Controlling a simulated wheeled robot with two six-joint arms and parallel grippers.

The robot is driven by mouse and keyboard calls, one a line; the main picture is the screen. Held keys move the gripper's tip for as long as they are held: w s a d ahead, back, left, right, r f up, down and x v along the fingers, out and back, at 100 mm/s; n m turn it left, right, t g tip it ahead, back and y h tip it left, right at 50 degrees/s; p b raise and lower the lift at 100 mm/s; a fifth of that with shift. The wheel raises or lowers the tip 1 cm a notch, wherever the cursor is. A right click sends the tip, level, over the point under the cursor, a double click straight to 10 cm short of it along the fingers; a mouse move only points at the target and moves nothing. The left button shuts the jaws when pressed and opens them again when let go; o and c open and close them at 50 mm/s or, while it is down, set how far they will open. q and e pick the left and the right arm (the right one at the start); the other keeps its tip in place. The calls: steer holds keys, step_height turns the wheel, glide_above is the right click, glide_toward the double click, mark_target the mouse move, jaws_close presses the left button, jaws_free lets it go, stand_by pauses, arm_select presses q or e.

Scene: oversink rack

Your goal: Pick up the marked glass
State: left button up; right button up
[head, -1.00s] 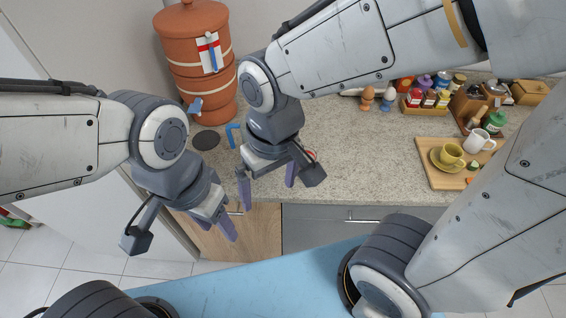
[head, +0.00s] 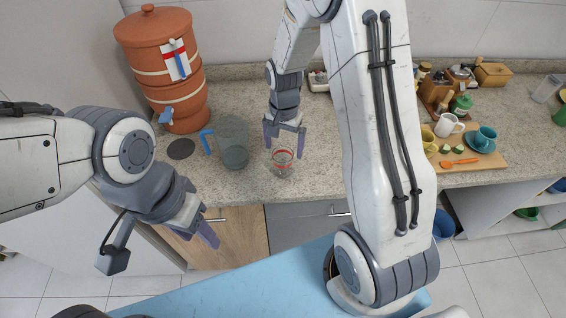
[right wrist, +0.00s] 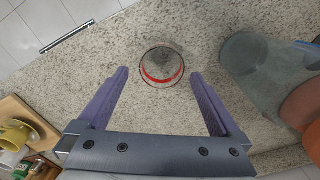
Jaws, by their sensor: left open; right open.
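The marked glass (head: 283,161) is a clear glass with a red band, standing on the speckled counter near its front edge. In the right wrist view the glass (right wrist: 162,66) is ahead of the fingers, centred between their lines. My right gripper (head: 285,138) is open just behind and above the glass; its purple fingers (right wrist: 160,92) are apart with nothing between them. I cannot tell its exact height over the counter. My left gripper (head: 212,226) is open and empty, in front of the counter at the left, away from the glass.
A grey pitcher with a blue handle (head: 233,143) stands close left of the glass. A terracotta dispenser (head: 168,70) stands behind it, near a dark round disc (head: 181,149). A wooden board (head: 487,160) with cups is at the right. Counter around the glass is otherwise clear.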

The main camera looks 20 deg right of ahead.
mark_target(283, 156)
steer(key=f, duration=0.1)
steer(key=f+p, duration=0.1)
steer(key=f, duration=0.1)
steer(key=shift+a+f, duration=0.2)
steer(key=shift+f, duration=0.7)
steer(key=c, duration=1.4)
steer(key=shift+r, duration=0.15)
